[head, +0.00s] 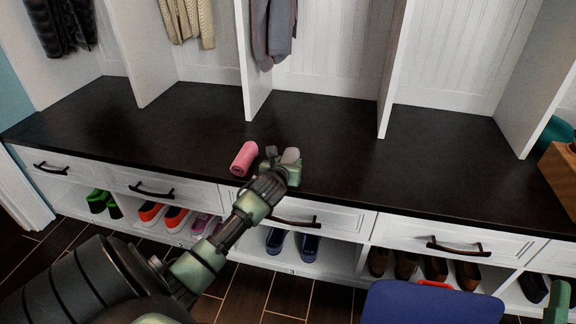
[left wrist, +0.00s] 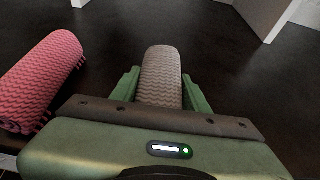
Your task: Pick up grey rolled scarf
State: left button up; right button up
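The grey rolled scarf (left wrist: 161,78) lies on the dark bench top, between the two green fingers of my left gripper (left wrist: 162,90) in the left wrist view. The fingers are close along its sides; I cannot tell whether they press on it. In the head view, the left gripper (head: 281,160) is low over the front part of the bench, with the pale end of the scarf (head: 291,155) showing at its fingers. The scarf's near end is hidden behind the gripper body in the left wrist view.
A pink rolled scarf (head: 244,158) lies just left of the left gripper, and also shows in the left wrist view (left wrist: 42,80). The dark bench top (head: 185,120) is otherwise mostly clear. White dividers (head: 395,75) stand behind. A wooden box (head: 560,180) is at the right.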

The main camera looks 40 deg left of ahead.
pick_arm(q)
jog(key=shift+c, duration=0.7)
jog(key=shift+r, duration=0.1)
